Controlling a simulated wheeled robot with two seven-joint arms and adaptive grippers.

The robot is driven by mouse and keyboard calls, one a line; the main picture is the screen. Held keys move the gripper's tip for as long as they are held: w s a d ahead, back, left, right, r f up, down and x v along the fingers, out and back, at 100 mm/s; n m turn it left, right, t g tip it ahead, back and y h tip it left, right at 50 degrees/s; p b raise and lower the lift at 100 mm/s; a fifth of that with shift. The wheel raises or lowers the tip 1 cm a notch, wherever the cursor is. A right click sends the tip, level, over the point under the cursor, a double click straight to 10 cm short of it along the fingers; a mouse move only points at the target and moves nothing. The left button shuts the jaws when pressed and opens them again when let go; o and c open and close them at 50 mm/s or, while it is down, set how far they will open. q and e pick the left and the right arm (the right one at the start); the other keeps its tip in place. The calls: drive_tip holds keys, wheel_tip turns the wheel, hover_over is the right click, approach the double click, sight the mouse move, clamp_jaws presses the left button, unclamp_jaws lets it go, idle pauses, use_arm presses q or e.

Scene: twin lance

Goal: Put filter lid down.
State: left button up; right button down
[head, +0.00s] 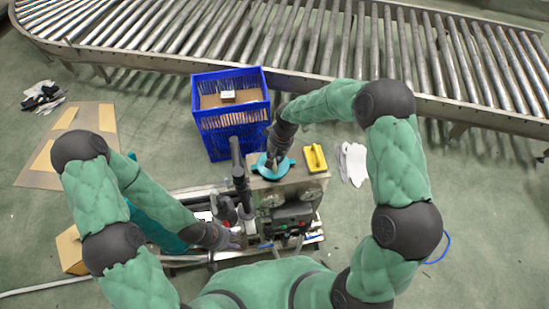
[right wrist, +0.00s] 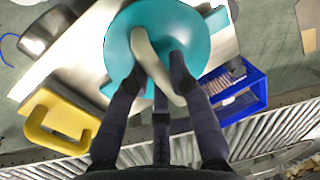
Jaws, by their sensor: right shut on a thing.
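The filter lid (head: 262,170) is a round teal disc over the top of the metal machine (head: 300,183). It also shows in the right wrist view (right wrist: 120,40), with a pale raised handle across its middle. My right gripper (head: 274,158) is above the lid, its fingers (right wrist: 158,65) shut on that handle. Whether the lid touches the metal top, I cannot tell. My left gripper (head: 232,238) is low at the machine's left front, among dark pipes and fittings; its fingers are too small and hidden to read.
A yellow handled object (head: 315,158) sits at the right of the machine's top. A blue crate (head: 231,112) holding a small box stands behind it. A roller conveyor (head: 330,35) runs across the back. White cloth (head: 353,163) lies on the floor at right.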

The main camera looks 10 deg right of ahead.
drive_tip(key=shift+f, duration=0.15)
drive_tip(key=c, duration=1.1)
unclamp_jaws()
drive_tip(key=shift+r, duration=0.45)
drive_tip(key=r, duration=0.3)
drive_tip(key=d+r, duration=0.1)
drive_tip(key=r, duration=0.3)
drive_tip(key=d+r+b, duration=0.1)
drive_tip(key=r, duration=0.3)
drive_tip(key=shift+d+r, duration=0.1)
drive_tip(key=shift+r, duration=0.05)
